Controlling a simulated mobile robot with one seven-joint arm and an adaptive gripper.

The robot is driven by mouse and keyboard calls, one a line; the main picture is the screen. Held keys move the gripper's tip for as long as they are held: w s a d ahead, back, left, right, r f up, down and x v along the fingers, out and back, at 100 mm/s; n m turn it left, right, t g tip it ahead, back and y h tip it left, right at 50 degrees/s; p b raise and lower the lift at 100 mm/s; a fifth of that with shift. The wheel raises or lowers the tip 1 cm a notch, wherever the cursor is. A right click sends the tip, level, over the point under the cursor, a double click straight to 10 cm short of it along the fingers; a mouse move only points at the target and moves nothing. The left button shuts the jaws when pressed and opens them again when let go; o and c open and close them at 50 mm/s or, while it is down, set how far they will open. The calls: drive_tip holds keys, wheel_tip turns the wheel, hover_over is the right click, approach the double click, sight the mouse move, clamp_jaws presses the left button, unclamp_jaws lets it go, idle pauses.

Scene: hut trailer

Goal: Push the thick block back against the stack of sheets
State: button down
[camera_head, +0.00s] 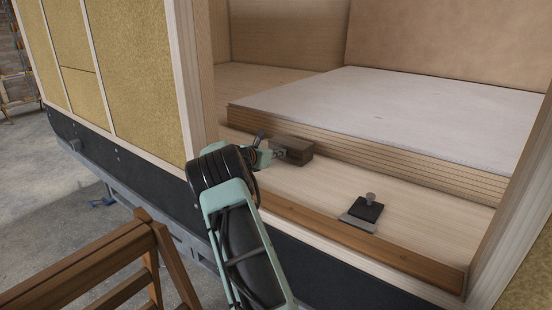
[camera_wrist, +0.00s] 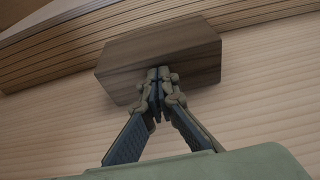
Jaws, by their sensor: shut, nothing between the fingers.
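The thick block (camera_head: 293,149) is a dark brown wooden block on the pale floor, close to the front edge of the stack of sheets (camera_head: 400,168). The stack has layered wooden edges and a whitish top. My gripper (camera_head: 278,154) is shut and empty at the block's near left side. In the wrist view the block (camera_wrist: 165,52) lies just beyond my gripper (camera_wrist: 157,75), whose closed tips overlap its near face and appear to touch it. The stack edge (camera_wrist: 60,48) runs behind the block there. The block's far side is hidden, so I cannot tell whether it touches the stack.
A dark block with a metal knob (camera_head: 367,209) on a grey plate sits to the right on the floor. A brown wooden strip (camera_head: 360,240) lines the opening's front edge. A door post (camera_head: 193,80) stands left of my arm. A wooden railing (camera_head: 90,265) is at lower left.

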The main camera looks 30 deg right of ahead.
sight(287, 148)
drive_tip(key=shift+w+d+p, duration=0.25)
drive_tip(key=shift+d+p, duration=0.2)
drive_tip(key=shift+d, duration=0.35)
drive_tip(key=shift+w+d+p, duration=0.3)
drive_tip(key=shift+d+p, duration=0.15)
drive_tip(key=shift+d, duration=0.3)
drive_tip(key=shift+w+d+p, duration=0.25)
drive_tip(key=shift+d+p, duration=0.2)
drive_tip(key=shift+d, duration=0.35)
drive_tip(key=shift+r+v, duration=0.2)
drive_tip(key=shift+v, duration=1.65)
drive_tip(key=shift+r+v, duration=0.15)
drive_tip(key=shift+v, duration=1.7)
